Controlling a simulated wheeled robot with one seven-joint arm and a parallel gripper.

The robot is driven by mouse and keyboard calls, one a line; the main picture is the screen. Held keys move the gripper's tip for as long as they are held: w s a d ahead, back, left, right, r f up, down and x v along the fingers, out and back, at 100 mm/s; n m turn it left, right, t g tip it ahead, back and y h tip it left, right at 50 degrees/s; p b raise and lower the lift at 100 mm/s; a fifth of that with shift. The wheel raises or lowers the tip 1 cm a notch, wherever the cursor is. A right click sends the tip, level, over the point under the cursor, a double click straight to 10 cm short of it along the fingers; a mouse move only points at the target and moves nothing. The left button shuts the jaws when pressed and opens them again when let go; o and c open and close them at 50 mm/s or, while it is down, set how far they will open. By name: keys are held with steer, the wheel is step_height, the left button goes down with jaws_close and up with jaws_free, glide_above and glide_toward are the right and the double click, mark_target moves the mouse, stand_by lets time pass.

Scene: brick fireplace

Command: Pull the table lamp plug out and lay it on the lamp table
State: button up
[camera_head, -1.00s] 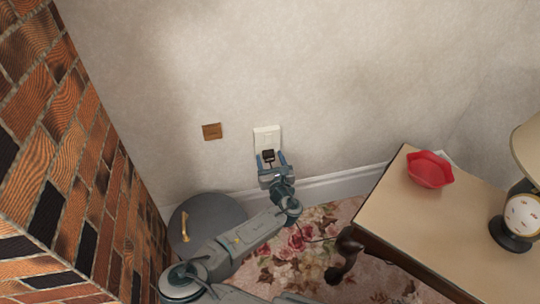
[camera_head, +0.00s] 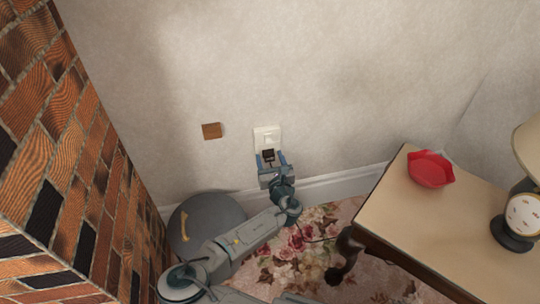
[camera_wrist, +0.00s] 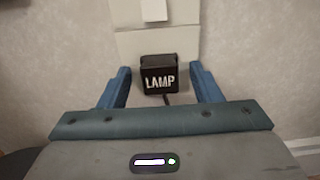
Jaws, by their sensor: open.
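The black plug (camera_wrist: 160,75), marked "LAMP", sits at the lower part of the white wall socket plate (camera_wrist: 128,42); its cord runs down from it. In the head view the plug (camera_head: 268,155) shows dark against the plate (camera_head: 266,133). My gripper (camera_wrist: 160,86) is open, its blue fingers on either side of the plug with a gap on each side. The gripper (camera_head: 270,160) reaches up to the wall in the head view. The lamp table (camera_head: 400,205) stands at the right and bears the table lamp (camera_head: 522,215).
A red bowl (camera_head: 431,169) stands on the table's far left corner. A brick fireplace side (camera_head: 60,150) rises at the left. A round grey lidded thing (camera_head: 205,220) stands on the floor near my arm. The table's middle is bare.

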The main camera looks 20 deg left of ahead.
jaws_close()
steer(key=shift+v, duration=3)
